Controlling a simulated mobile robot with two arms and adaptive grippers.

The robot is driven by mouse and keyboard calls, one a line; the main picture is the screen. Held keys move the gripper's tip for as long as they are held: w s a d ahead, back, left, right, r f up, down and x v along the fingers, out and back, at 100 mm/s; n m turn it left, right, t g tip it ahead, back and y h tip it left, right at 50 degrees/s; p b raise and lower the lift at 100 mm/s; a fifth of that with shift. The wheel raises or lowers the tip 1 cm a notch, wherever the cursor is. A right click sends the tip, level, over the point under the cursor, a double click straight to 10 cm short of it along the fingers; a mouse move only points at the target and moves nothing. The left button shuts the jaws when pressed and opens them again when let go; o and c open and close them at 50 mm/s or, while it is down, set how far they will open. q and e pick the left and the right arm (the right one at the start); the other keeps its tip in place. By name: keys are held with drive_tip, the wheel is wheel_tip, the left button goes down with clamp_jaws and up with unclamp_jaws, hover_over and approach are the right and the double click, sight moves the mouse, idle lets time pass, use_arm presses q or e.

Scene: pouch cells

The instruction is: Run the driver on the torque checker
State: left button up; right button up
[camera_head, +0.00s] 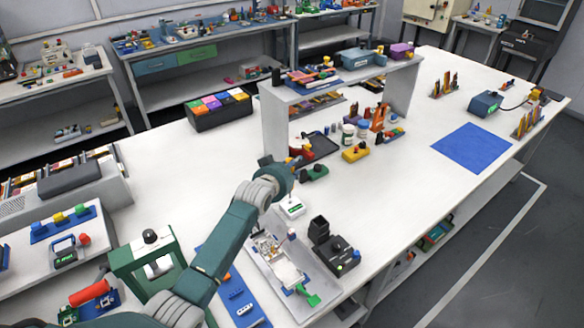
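My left arm comes in from the lower left, and its dark green end with the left gripper (290,168) is by the near end of the white shelf unit. The fingers are too small and partly hidden, so I cannot tell whether they are open or shut. A red and blue tool-like item (302,150) shows just beyond the gripper; I cannot tell if it is the driver or if it is held. A small white device with a green marking (291,208) sits just in front of the wrist and may be the torque checker. My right gripper is not in view.
A black device (337,256) and a grey fixture plate (282,272) stand in front of the arm. A green frame (148,264) is at left. The white shelf unit (272,125) rises behind the gripper. Right of it, the table around the blue mat (472,148) is mostly clear.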

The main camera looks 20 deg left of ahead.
use_arm(q)
drive_tip(key=shift+w+r+p, duration=0.1)
drive_tip(key=shift+r+p, duration=1.55)
drive_tip(key=shift+r, duration=0.6)
drive_tip(key=shift+f, duration=0.1)
